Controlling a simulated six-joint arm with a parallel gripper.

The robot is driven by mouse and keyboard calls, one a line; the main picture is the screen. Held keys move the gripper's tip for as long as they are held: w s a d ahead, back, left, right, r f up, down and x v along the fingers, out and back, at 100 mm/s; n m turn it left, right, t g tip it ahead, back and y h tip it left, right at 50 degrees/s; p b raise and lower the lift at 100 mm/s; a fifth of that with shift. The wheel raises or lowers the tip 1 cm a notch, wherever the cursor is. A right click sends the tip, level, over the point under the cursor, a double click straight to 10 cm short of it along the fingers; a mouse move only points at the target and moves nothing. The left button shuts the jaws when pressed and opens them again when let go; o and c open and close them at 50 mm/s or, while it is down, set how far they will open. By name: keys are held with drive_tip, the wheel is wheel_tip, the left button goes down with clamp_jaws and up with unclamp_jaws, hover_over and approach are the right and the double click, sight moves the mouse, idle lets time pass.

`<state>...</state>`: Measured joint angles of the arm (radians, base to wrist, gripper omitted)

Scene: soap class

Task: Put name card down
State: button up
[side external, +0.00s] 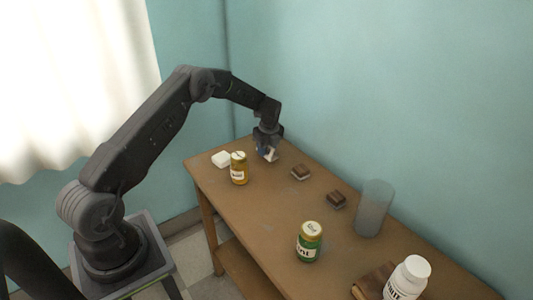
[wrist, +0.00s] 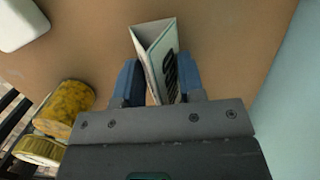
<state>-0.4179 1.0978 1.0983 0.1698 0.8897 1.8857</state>
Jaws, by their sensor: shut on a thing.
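The name card (wrist: 154,54) is a folded white card with a dark printed face, seen in the wrist view between the two blue fingers. It also shows as a small white shape at the fingertips in the side view (side external: 269,154). My gripper (wrist: 158,82) is shut on the card. In the side view my gripper (side external: 267,149) points down over the far left part of the wooden table (side external: 262,210). I cannot tell whether the card touches the tabletop. The lower part of the card is partly hidden by the fingers.
A yellow-labelled jar (side external: 239,168) and a white block (side external: 221,159) stand left of my gripper. Two brown blocks (side external: 301,173) (side external: 336,200), a grey translucent cylinder (side external: 374,208), a green jar (side external: 309,242) and a white bottle (side external: 408,280) stand to the right. The wall is close behind.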

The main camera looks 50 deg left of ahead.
drive_tip(key=shift+f, duration=1.05)
drive_tip(key=o, duration=0.9)
